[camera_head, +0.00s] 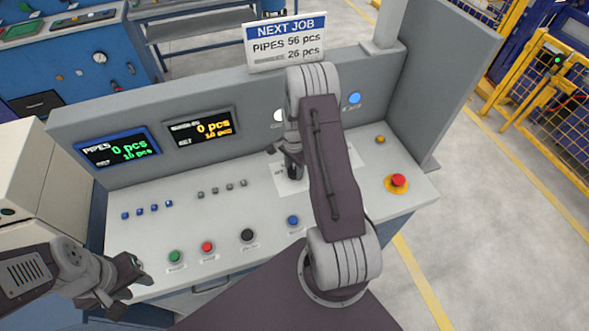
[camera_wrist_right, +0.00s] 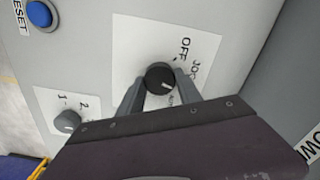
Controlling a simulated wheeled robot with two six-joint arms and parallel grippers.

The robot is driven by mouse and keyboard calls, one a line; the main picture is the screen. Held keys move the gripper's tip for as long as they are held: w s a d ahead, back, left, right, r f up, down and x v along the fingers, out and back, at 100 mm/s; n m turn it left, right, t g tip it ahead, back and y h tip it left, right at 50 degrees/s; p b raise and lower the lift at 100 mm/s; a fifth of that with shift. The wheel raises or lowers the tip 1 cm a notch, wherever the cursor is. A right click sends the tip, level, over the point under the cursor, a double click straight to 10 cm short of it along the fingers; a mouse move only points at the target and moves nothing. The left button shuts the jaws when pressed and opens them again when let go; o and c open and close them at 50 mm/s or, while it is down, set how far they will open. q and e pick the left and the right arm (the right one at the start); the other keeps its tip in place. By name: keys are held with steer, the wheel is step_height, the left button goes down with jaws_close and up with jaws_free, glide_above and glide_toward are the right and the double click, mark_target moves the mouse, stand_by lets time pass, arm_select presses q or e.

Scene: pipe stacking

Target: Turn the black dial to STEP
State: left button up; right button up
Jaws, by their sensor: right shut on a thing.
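The black dial (camera_wrist_right: 160,76) sits on a white label plate (camera_wrist_right: 190,38) on the console. In the right wrist view, the plate shows OFF, JOG and part of AUTO; the word STEP is not visible. A pale mark on the dial lies on its lower right side. My right gripper (camera_wrist_right: 158,88) is shut on the dial, one finger on each side. It also shows in the head view (camera_head: 291,160), where it largely hides the dial. My left gripper (camera_head: 130,283) is open and empty, near the console's front left corner.
Green (camera_head: 176,256), red (camera_head: 207,247), black (camera_head: 247,235) and blue (camera_head: 293,220) buttons line the console's front. A red emergency button (camera_head: 398,181) is at the right. A small grey knob (camera_wrist_right: 67,121) marked 1 and 2 is near the dial. A NEXT JOB sign (camera_head: 286,41) stands behind.

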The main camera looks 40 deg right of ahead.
mark_target(294, 171)
steer(key=shift+w+r+m, duration=0.1)
steer(key=shift+m, duration=0.4)
steer(key=o, duration=1.4)
steer(key=shift+c, duration=0.2)
steer(key=shift+a, duration=0.15)
steer(key=shift+r, duration=0.15)
step_height(294, 171, up, 8)
steer(key=shift+b, duration=0.9)
steer(key=shift+r, duration=0.45)
